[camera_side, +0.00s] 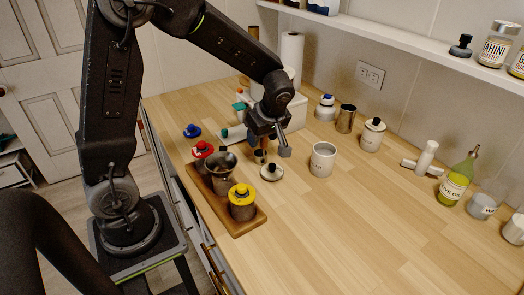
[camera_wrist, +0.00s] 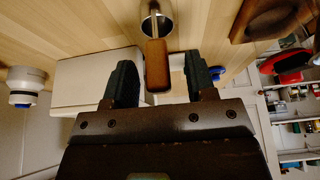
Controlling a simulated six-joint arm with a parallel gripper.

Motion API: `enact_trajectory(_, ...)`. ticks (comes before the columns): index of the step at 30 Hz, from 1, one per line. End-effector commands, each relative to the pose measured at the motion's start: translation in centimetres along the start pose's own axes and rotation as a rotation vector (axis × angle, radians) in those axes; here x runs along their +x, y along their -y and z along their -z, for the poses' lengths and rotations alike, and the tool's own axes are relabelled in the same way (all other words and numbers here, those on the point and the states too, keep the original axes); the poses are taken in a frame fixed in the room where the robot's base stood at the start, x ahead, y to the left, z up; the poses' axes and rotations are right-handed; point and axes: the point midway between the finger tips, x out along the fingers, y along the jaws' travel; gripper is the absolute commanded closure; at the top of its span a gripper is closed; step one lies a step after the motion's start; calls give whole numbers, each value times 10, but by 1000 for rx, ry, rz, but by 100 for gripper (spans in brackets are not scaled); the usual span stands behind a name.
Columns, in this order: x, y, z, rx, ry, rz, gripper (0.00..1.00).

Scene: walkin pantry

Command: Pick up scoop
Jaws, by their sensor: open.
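The scoop has a metal bowl (camera_wrist: 156,22) and a brown wooden handle (camera_wrist: 157,62). In the wrist view the handle points toward my gripper (camera_wrist: 160,82) and its end lies between the two dark fingers, with a visible gap on each side. My gripper is open and holds nothing. In the side view my gripper (camera_side: 268,149) is low over the counter, and the scoop's metal bowl (camera_side: 260,157) shows just below it. The handle is mostly hidden there by the fingers.
A wooden tray (camera_side: 250,224) with red-lidded and yellow-lidded jars and a metal funnel-shaped vessel (camera_side: 221,163) stands close at the left. A white box (camera_wrist: 92,82) stands behind. The front right counter is clear.

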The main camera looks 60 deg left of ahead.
Motion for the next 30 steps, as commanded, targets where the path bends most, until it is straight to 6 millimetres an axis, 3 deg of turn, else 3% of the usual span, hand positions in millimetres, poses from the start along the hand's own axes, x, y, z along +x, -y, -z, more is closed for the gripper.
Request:
enact_trajectory(3, 10, 0, 0, 0, 0, 2, 49)
enact_trajectory(10, 11, 0, 0, 0, 0, 0, 49)
enact_trajectory(26, 10, 0, 0, 0, 0, -1, 99)
enact_trajectory(30, 10, 0, 0, 0, 0, -1, 100)
